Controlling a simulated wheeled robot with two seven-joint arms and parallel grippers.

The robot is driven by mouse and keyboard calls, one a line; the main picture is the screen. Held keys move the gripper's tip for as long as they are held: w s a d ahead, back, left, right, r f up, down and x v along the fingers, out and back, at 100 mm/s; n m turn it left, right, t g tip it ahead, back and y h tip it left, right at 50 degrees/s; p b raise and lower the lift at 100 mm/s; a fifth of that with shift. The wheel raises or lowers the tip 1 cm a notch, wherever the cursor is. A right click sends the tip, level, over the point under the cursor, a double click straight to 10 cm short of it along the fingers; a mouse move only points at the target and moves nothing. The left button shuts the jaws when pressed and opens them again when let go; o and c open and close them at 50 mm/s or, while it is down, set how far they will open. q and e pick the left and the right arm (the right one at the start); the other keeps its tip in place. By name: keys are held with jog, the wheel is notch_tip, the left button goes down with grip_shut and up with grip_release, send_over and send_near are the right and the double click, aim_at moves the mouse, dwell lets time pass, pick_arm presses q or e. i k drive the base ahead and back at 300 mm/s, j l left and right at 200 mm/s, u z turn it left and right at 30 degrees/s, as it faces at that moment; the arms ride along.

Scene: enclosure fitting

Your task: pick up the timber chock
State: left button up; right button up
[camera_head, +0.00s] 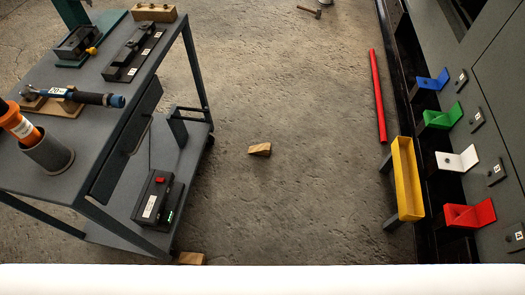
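A small wedge-shaped timber chock (260,150) lies on the concrete floor near the middle of the head view, right of the cart and apart from it. A second light wooden piece (190,258) sits on the floor by the cart's near right leg. Its lower part is cut off by the white band along the bottom of the view. Neither of my grippers is in view.
A grey two-level cart (75,160) with tools stands at left; a black box (157,200) is on its lower shelf. At right are a yellow tray (407,180), a red bar (377,95) and a dark panel with coloured brackets. A hammer (311,12) lies far back. Floor between is clear.

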aim_at(264, 149)
jog(key=u, duration=1.25)
jog(key=i+l+u, duration=0.15)
jog(key=l+u, duration=0.3)
jog(key=l, duration=0.15)
jog(key=l+u, duration=0.5)
jog(key=l, duration=0.15)
jog(key=l+u, duration=0.45)
jog(key=l, duration=0.2)
jog(key=k+l+u, duration=0.15)
jog(key=l+u, duration=0.3)
jog(key=l, duration=0.2)
